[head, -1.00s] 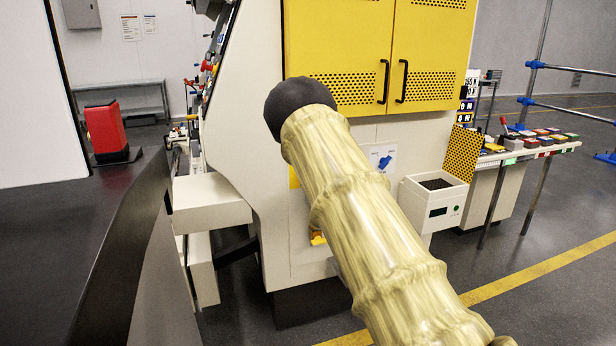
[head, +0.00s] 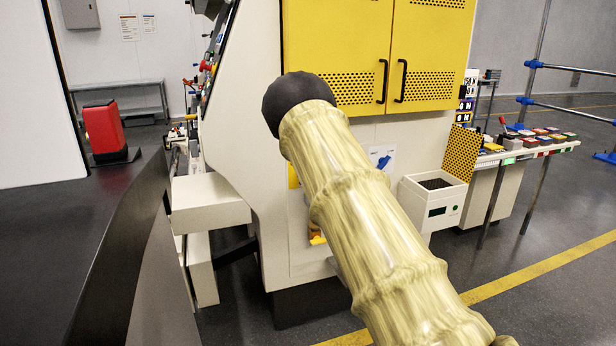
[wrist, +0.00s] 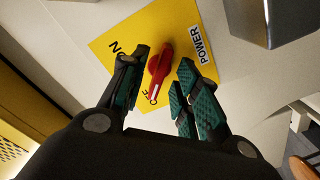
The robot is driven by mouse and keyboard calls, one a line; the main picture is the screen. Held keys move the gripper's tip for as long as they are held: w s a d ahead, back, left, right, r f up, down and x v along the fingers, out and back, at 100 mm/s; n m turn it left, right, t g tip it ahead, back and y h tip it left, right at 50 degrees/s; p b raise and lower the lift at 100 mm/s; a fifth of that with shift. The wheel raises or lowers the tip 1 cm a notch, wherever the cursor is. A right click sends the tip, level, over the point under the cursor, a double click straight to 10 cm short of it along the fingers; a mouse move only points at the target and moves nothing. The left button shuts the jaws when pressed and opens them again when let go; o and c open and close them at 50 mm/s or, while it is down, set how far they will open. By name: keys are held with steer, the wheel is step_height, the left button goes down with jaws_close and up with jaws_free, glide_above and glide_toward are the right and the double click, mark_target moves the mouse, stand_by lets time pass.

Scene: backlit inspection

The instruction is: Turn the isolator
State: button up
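The isolator is a red rotary handle (wrist: 160,68) on a yellow plate (wrist: 188,22) in the wrist view. The plate carries the words ON, a partly covered OFF, and POWER. The handle's white-marked end points toward the OFF lettering.
The cream cabinet (head: 250,130) has yellow perforated doors (head: 430,50) with black handles above. A white bin (head: 433,200) stands to the right of my arm, before a bench of coloured buttons (head: 530,143). In the wrist view a grey metal box (wrist: 256,18) juts out at upper right.

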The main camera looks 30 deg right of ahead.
steer(key=v, duration=1)
steer(key=shift+s, duration=0.15)
steer(key=shift+d, duration=0.1)
steer(key=s+a+f+m+g, duration=0.1)
steer(key=s+a+f+g, duration=0.2)
steer(key=s+a+f, duration=0.5)
steer(key=s+a+f+m+g+y, duration=0.15)
steer(key=s+f, duration=0.25)
steer(key=f, duration=0.8)
steer(key=s+a+f+m+g, duration=0.25)
steer(key=s+a+f, duration=0.3)
steer(key=f, duration=0.45)
steer(key=s+a+f+g, duration=0.45)
steer(key=s+f, duration=0.25)
steer(key=s, duration=0.4)
steer(key=s+a+f+m+g+y, duration=0.1)
steer(key=s+a+f+g, duration=0.1)
steer(key=s+a, duration=0.5)
steer(key=s+a+f+g+y, duration=0.1)
steer(key=s+a+f+g, duration=0.1)
steer(key=s, duration=0.8)
steer(key=s+a+f+m+g+y, duration=0.1)
steer(key=s+a+f+g, duration=0.1)
steer(key=s+a, duration=0.5)
step_height(320, 180, up, 12)
steer(key=s+d+p, duration=0.1)
steer(key=s+p, duration=0.1)
steer(key=p, duration=1)
steer(key=shift+s+d, duration=0.3)
steer(key=shift+s, duration=0.05)
